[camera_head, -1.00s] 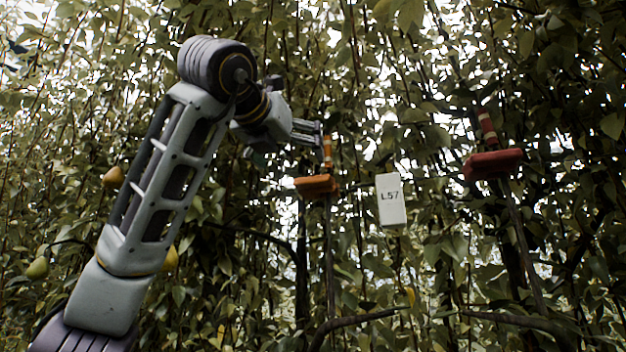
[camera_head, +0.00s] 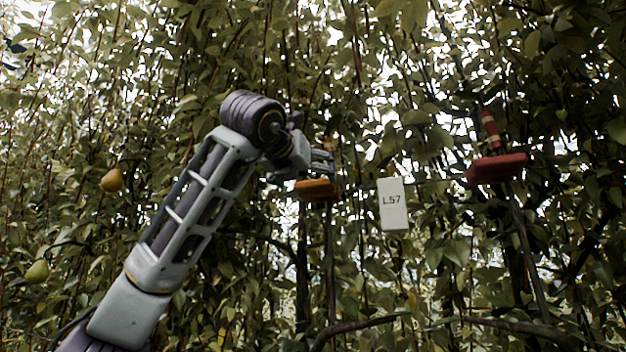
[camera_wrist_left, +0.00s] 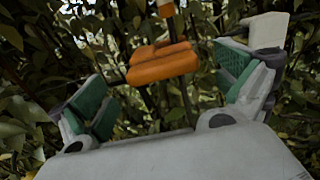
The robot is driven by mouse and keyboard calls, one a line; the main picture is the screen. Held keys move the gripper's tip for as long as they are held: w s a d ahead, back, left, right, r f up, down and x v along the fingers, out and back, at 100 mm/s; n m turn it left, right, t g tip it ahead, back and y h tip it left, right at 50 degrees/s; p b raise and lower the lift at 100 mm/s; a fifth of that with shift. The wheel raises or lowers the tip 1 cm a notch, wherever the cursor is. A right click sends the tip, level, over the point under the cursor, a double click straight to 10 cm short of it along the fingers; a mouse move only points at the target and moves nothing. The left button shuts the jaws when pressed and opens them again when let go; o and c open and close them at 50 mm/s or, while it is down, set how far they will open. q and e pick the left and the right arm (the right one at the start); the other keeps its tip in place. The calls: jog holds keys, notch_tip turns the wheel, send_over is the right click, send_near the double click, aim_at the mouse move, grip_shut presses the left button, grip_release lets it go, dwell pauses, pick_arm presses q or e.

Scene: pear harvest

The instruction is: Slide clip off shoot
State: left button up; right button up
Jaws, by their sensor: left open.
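The orange clip (camera_head: 316,190) is a flat block with a narrow upright part above it, set on a thin upright shoot (camera_head: 330,255) left of the label. My left gripper (camera_head: 322,163) is just above the block and partly hides the upright part. In the left wrist view the orange clip (camera_wrist_left: 162,64) shows between and beyond the two spread green-padded fingers (camera_wrist_left: 168,88). Neither finger visibly touches it. The left gripper is open and empty. My right gripper is out of view.
A red clip (camera_head: 497,168) with a banded upright part is on another shoot at the right. A white label marked L57 (camera_head: 393,204) hangs between the clips. Two pears (camera_head: 111,180) (camera_head: 38,271) hang at the left. Dense leaves and thin branches surround everything.

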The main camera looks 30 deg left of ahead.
aim_at(313, 182)
pick_arm(q)
jog(key=shift+p+x, duration=0.65)
jog(key=shift+x, duration=1.85)
